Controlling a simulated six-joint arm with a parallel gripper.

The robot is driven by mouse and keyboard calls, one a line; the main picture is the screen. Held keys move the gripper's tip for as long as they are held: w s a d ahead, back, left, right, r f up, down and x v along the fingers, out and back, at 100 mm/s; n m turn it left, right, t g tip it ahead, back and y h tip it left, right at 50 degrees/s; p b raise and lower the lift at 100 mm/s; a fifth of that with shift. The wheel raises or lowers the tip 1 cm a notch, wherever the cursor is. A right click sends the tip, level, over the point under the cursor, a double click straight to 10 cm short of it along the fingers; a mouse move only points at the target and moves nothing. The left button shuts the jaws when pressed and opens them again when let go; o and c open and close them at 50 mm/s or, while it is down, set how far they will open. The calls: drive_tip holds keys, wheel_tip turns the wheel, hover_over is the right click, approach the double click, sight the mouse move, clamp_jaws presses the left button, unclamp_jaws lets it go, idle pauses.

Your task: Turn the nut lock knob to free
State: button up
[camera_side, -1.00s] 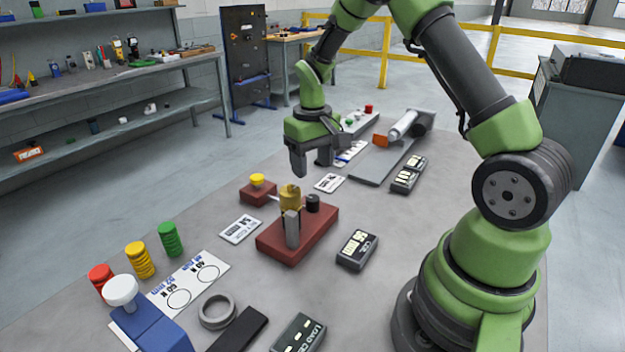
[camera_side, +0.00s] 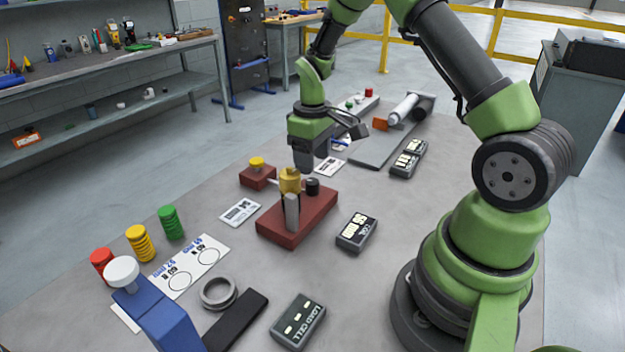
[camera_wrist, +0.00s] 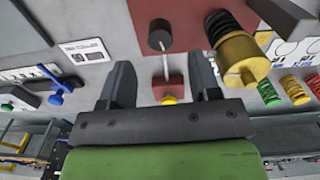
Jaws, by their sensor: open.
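A dark red base (camera_side: 312,222) on the table carries a brass-coloured nut (camera_side: 290,181), a grey upright and a black knob (camera_side: 312,187). Beside it, a small red block (camera_side: 257,180) has a yellow knob (camera_side: 257,162) on top, and a thin rod reaches from it toward the brass nut. I cannot tell which knob is the nut lock. My gripper (camera_side: 304,165) hangs just above and behind the base, pointing down. In the wrist view its fingers are spread and empty, with the black knob (camera_wrist: 160,38) and yellow knob (camera_wrist: 169,100) seen in the gap.
Red, yellow and green (camera_side: 170,222) springs stand at left near a white card (camera_side: 190,268). A blue stand (camera_side: 160,318) with a white knob, a grey ring (camera_side: 218,292) and labelled dark boxes (camera_side: 357,232) lie in front. A grey slide plate (camera_side: 385,138) lies behind.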

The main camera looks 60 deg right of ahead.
sight(313, 181)
wheel_tip(313, 181, down, 6)
drive_tip(key=shift+f, duration=0.25)
drive_tip(key=shift+c, duration=0.5)
drive_tip(key=c, duration=0.8)
drive_tip(key=shift+m, duration=1.5)
drive_tip(key=o, duration=0.9)
drive_tip(key=shift+r, duration=0.1)
